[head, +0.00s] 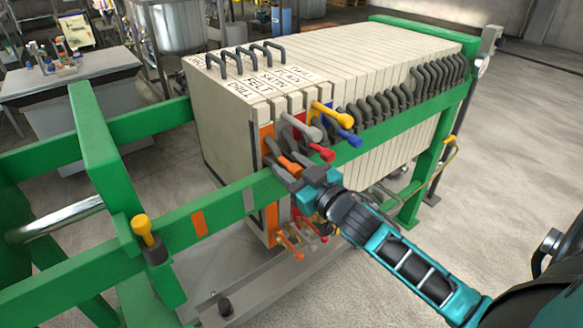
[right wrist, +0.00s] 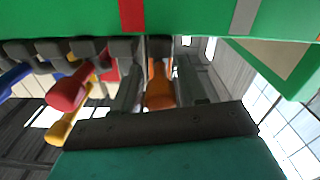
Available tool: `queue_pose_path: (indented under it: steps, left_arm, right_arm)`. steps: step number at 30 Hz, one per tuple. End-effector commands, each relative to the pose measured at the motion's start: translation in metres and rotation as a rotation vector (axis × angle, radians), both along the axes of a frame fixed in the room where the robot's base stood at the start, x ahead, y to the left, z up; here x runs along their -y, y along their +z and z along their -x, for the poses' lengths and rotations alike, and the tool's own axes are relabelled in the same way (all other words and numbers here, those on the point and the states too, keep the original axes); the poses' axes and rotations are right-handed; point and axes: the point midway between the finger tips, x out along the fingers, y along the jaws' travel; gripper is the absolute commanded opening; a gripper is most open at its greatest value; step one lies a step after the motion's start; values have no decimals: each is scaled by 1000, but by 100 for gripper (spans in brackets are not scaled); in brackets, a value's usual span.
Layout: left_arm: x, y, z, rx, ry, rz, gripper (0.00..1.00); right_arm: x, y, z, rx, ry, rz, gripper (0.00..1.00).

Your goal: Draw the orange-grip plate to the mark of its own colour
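The orange-grip plate (head: 267,140) is the nearest plate in the stack, with an orange edge. Its orange grip (head: 289,164) sits by the near green rail and also shows in the right wrist view (right wrist: 160,88). The orange mark (head: 198,223) is on the near rail's outer face, left of the plate and apart from it. My right gripper (head: 298,176) is at the orange grip, one finger on each side of it in the right wrist view (right wrist: 160,82). Whether the fingers press on it I cannot tell. My left gripper is not in view.
Grey (head: 316,133), red (head: 321,152) and blue (head: 349,139) grips stand close to the right of my gripper. A grey mark (head: 249,199) is also on the rail. A yellow-topped peg (head: 143,230) stands at the left. The space between plates and green end frame (head: 105,165) is free.

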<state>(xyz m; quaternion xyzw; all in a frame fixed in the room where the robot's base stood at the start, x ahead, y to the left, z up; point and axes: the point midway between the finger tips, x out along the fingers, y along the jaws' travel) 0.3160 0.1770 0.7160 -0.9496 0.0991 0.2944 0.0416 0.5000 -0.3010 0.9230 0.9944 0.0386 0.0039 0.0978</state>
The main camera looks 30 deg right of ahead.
Motion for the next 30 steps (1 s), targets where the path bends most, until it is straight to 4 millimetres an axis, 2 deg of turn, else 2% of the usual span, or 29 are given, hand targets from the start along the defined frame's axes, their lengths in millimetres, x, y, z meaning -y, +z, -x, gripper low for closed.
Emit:
queue_pose_path:
  steps: [2, 12, 24, 30]
  left_arm:
    - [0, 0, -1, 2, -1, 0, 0]
    - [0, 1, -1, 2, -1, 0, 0]
    - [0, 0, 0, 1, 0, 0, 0]
    - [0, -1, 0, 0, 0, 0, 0]
  right_arm:
    - [0, 0, 0, 0, 0, 0, 34]
    - [0, 0, 0, 0, 0, 0, 1]
    - [-1, 0, 0, 0, 0, 0, 0]
    - [-9, 0, -10, 2, 0, -1, 0]
